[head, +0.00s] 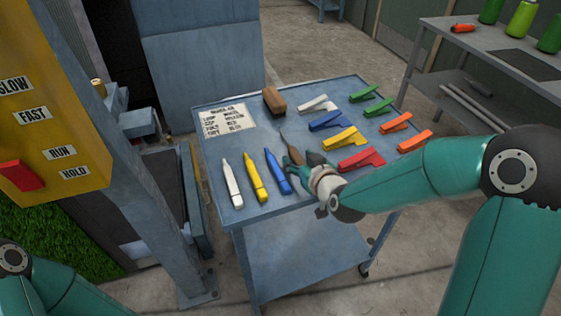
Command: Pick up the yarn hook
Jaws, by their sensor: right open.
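The yarn hook (294,153) lies on the blue cart's top near its middle. It has a brown handle and a thin dark metal shank pointing to the back. My right gripper (301,163) is open at the near end of the handle, with its fingertips close to both sides of it. The gripper hides part of the handle, and I cannot tell whether the fingers touch it. Of my left arm only a part shows at the lower left corner; its gripper is out of view.
White, yellow (256,177) and blue (277,171) markers lie left of the gripper. Several coloured clips (343,138) lie to the right. A brown block (274,101) and a printed card (229,119) are at the back. A yellow control panel (50,110) stands left.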

